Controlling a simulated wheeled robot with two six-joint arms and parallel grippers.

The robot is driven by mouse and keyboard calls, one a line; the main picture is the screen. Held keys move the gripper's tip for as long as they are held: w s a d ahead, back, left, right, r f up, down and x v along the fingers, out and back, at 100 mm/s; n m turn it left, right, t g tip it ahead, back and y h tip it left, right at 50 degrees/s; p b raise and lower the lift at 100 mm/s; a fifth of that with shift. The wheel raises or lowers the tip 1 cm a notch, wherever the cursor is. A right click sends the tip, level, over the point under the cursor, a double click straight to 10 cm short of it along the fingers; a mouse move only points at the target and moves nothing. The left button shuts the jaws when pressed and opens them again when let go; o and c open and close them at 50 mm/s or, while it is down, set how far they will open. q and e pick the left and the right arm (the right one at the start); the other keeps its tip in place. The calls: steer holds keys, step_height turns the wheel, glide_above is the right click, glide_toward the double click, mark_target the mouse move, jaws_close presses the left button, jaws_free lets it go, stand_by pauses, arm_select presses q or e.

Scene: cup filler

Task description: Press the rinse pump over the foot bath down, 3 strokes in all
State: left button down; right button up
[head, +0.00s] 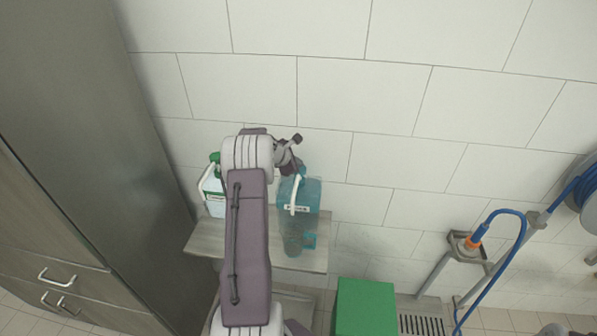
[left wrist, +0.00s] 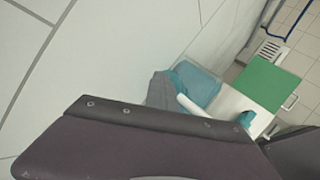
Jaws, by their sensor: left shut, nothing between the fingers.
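A teal pump bottle (head: 311,196) with a white spout (head: 296,188) and a label stands on a small shelf against the tiled wall. My left gripper (head: 289,165) is shut and empty, right at the top of this bottle; its pump head is hidden behind the gripper, so I cannot tell whether they touch. In the left wrist view, the teal bottle (left wrist: 203,84) and its white spout (left wrist: 190,105) show beyond my own dark parts. A clear teal cup (head: 292,238) stands under the spout. No foot bath is clearly recognisable. My right gripper is not in view.
A white bottle with a green pump (head: 213,187) stands at the left of the shelf (head: 204,240). A green box (head: 365,309) is below right, beside a floor grate (head: 421,325). A metal cabinet (head: 85,110) is at left; a blue hose (head: 520,230) hangs at right.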

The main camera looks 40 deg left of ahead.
arm_select(q)
steer(key=shift+f, duration=0.2)
steer(key=shift+r, duration=0.1)
steer(key=shift+r+p, duration=0.5)
steer(key=shift+r, duration=0.15)
step_height(320, 180, up, 6)
steer(key=p, duration=0.4)
steer(key=shift+a+f, duration=0.1)
steer(key=shift+f, duration=0.15)
steer(key=shift+r+p, duration=0.3)
steer(key=shift+p, duration=0.05)
steer(key=shift+w, duration=0.1)
stand_by(1.5)
